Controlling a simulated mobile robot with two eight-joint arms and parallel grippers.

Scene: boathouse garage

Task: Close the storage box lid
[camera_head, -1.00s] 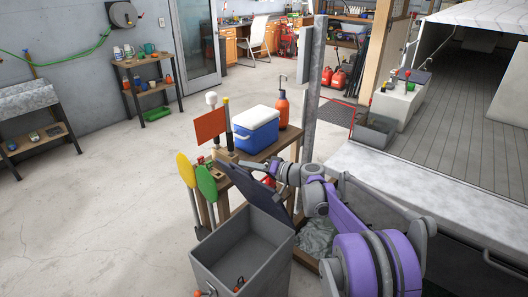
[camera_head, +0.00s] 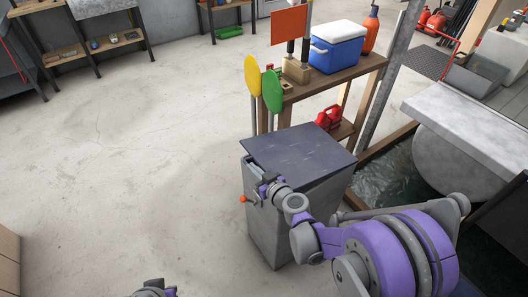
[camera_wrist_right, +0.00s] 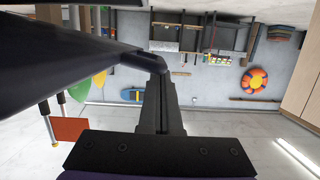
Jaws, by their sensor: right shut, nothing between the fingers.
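The grey storage box (camera_head: 275,235) stands upright on the floor in the head view. Its dark blue-grey lid (camera_head: 300,148) lies over the top, nearly flat, and hides the inside. I cannot tell whether the lid touches the rim all along the near left edge. My right gripper (camera_head: 264,188) is shut and empty at that edge, close to the lid. In the right wrist view, its fingers (camera_wrist_right: 160,75) are together beside a dark panel (camera_wrist_right: 55,55), likely the lid. A bit of my left gripper (camera_head: 154,290) shows at the bottom edge; its fingers are unclear.
A wooden bench (camera_head: 340,82) with a blue cooler (camera_head: 337,47) stands behind the box. Yellow (camera_head: 252,76) and green (camera_head: 271,91) paddles stand next to the bench. Water (camera_head: 395,175) lies to the right. The floor on the left is clear.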

